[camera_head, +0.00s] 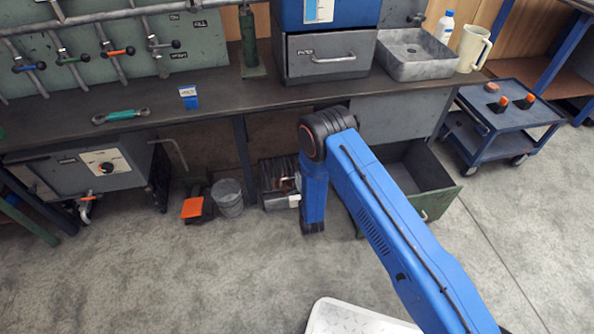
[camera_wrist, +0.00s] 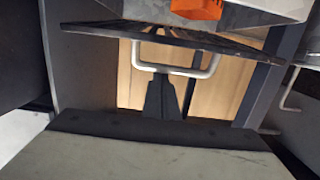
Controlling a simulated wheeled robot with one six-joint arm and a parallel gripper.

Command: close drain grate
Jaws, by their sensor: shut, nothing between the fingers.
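The drain grate (camera_wrist: 205,43) is a dark slatted plate seen nearly edge-on across the top of the wrist view, with a pale U-shaped handle (camera_wrist: 205,72) hanging below it in the picture. In the head view, dark slats that look like the grate (camera_head: 278,168) stand raised under the bench, left of my blue arm. My gripper (camera_wrist: 161,82) shows in the wrist view as dark fingers shut together and empty. The fingertips appear at the handle's crossbar; whether they touch it I cannot tell. My arm hides the gripper in the head view.
A grey bucket (camera_head: 228,197) and an orange-topped pedal-like item (camera_head: 192,208) stand left of the grate. An open metal drawer (camera_head: 425,170) lies right of my arm. The workbench (camera_head: 215,105) overhangs this area. Open concrete floor (camera_head: 140,270) lies in front.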

